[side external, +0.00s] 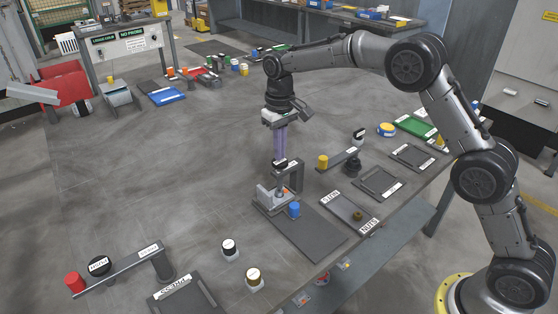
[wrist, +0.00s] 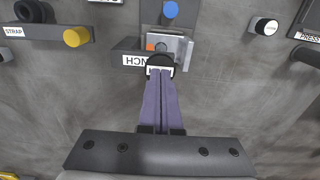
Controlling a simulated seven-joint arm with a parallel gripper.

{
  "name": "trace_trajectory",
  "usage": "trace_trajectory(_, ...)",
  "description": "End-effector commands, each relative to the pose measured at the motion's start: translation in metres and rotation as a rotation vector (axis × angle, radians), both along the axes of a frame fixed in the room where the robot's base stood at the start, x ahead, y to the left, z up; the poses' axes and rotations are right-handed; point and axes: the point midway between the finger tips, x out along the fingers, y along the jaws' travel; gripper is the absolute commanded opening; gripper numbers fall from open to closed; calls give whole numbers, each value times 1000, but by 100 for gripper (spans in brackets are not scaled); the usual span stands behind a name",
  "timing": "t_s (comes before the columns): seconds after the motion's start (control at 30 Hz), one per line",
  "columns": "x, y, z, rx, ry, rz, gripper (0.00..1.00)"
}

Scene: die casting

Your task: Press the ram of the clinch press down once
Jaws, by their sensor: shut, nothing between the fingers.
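The clinch press (side external: 297,176) stands mid-table, a dark grey upright with a short labelled arm above a light grey bracket (side external: 267,194). Its ram has a round black top (side external: 280,163), which also shows in the wrist view (wrist: 153,61) with a white label, partly hidden by my fingertips. My gripper (side external: 281,155) is shut and empty, its purple fingers pointing down over the ram top. In the wrist view, my fingertips (wrist: 160,72) overlap the ram top; I cannot tell if they touch it. A small orange part (wrist: 150,44) lies at the bracket under the arm.
A blue cylinder (side external: 294,209) stands on the dark plate (side external: 309,232) beside the press. A yellow cylinder (side external: 323,162) and a strap fixture (side external: 340,160) stand to the right. A press fixture (side external: 125,266) is at front left.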

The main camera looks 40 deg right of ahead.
Motion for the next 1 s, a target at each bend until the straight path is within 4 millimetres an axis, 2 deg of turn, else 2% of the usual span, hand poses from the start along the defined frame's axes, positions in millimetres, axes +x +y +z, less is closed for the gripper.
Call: trace_trajectory(1.0,0,0,-19,0,1,0,0)
